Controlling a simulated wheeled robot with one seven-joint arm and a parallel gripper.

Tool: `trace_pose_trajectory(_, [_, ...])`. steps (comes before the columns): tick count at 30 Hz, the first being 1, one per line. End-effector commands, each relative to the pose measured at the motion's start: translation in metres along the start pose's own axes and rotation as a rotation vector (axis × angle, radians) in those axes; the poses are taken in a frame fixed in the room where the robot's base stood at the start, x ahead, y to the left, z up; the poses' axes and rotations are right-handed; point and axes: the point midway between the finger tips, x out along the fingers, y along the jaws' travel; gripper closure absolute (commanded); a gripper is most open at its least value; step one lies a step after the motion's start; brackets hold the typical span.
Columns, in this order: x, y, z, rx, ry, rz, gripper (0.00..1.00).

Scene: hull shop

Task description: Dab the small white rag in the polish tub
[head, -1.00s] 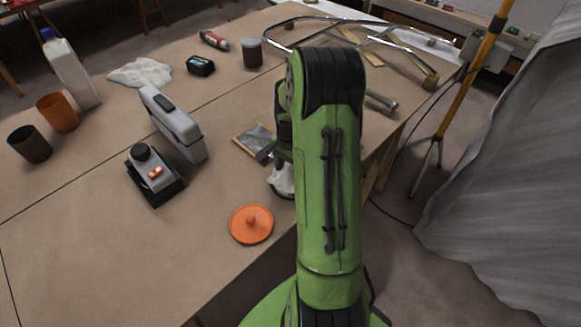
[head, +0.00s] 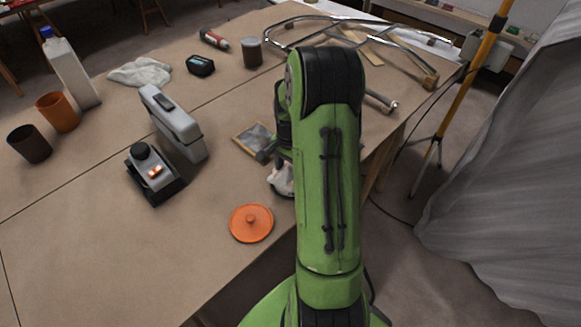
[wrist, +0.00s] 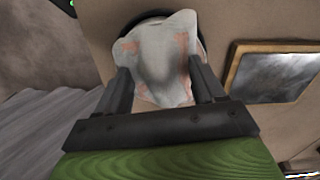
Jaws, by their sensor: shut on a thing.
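The small white rag (wrist: 155,50) is pinched between the two dark fingers of my gripper (wrist: 162,88) in the wrist view. It has reddish-orange smears on it. It hangs over a round thing with a dark rim (wrist: 203,42), likely the polish tub, mostly hidden behind the rag. Whether the rag touches its inside, I cannot tell. In the head view the rag (head: 282,178) shows just left of my green arm, which hides most of my gripper and the tub. An orange round lid (head: 251,223) with a knob lies on the table nearby.
A framed dark plate (head: 254,140) lies close to the rag. A grey case (head: 172,125) and a small grey-black device (head: 154,175) stand to the left. A larger white cloth (head: 140,73), cups, a jug and a chrome tube frame (head: 330,22) are farther off. The table's front edge is near.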

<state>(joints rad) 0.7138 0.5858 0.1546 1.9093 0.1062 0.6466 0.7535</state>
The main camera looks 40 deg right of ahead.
Motion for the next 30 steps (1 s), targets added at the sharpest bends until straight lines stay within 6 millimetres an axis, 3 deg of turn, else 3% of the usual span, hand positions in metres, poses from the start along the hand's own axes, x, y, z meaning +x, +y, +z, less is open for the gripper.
trace_pose_trajectory(6, [-0.002,0.001,0.001,0.000,-0.004,0.003,0.56])
trace_pose_trajectory(27, [-0.069,0.000,0.000,0.000,0.000,0.001,0.56])
trace_pose_trajectory(30, [-0.072,0.000,0.000,0.000,-0.001,0.001,0.56])
